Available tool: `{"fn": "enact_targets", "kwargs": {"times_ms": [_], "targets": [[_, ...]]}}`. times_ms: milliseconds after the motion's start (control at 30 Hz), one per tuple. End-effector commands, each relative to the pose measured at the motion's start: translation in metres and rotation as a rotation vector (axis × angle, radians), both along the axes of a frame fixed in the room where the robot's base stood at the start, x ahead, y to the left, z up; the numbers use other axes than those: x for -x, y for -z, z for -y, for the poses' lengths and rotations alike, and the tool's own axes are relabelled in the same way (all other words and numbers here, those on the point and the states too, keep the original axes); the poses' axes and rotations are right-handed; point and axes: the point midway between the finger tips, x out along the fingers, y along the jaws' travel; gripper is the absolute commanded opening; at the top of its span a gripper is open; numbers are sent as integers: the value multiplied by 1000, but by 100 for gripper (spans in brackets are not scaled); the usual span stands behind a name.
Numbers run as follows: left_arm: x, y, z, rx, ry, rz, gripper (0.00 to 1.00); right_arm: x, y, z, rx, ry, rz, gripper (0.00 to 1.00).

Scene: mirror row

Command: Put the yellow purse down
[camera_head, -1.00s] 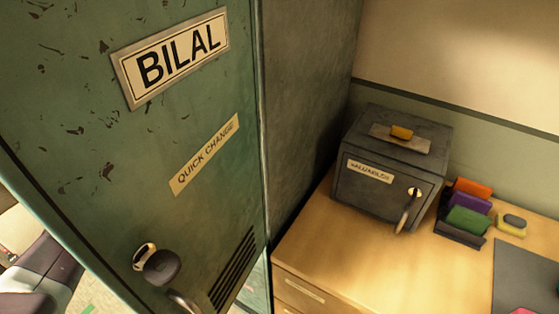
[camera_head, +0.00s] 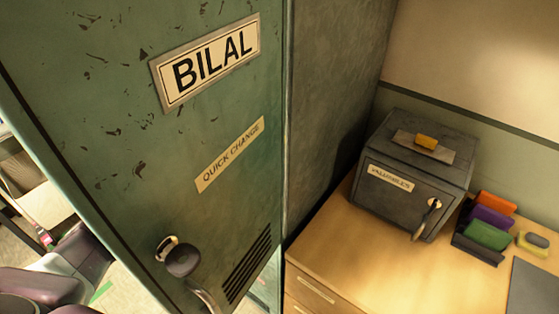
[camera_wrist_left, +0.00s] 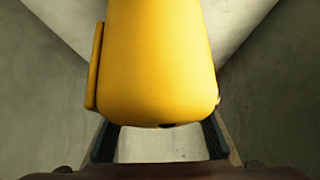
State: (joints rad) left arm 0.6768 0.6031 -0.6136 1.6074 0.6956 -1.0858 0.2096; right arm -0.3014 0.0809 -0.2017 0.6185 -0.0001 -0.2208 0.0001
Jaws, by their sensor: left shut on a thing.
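The yellow purse (camera_wrist_left: 157,65) fills the upper middle of the left wrist view, close to the camera. A flat yellow strip runs along its left side. My left gripper (camera_wrist_left: 159,132) is shut on it, with a dark finger at each side of its lower end. The head view shows neither this held purse nor the fingers; the green locker door marked BILAL (camera_head: 190,130) covers much of that view. My right gripper is not in view.
Grey surfaces flank the purse in the wrist view. In the head view, a grey VALUABLES safe (camera_head: 405,205) stands on a wooden desk (camera_head: 350,260). Beside it are orange, purple and green items in a dark holder (camera_head: 477,250) and a small yellow-and-grey item (camera_head: 533,242). The desk's front is clear.

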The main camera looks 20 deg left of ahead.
Motion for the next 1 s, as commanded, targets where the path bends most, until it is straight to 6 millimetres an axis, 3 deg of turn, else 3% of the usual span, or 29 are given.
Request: {"fn": "enact_targets", "kwargs": {"times_ms": [300, 700, 733, 900, 1000], "targets": [[0, 39, 1, 1, 0, 0, 9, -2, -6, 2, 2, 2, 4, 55], [0, 46, 1, 1, 1, 2, 9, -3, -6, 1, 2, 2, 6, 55], [0, 47, 1, 1, 1, 1, 38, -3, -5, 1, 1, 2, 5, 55], [0, 46, 1, 1, 1, 1, 55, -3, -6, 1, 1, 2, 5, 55], [0, 46, 1, 1, 1, 1, 55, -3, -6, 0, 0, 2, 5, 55]]}}
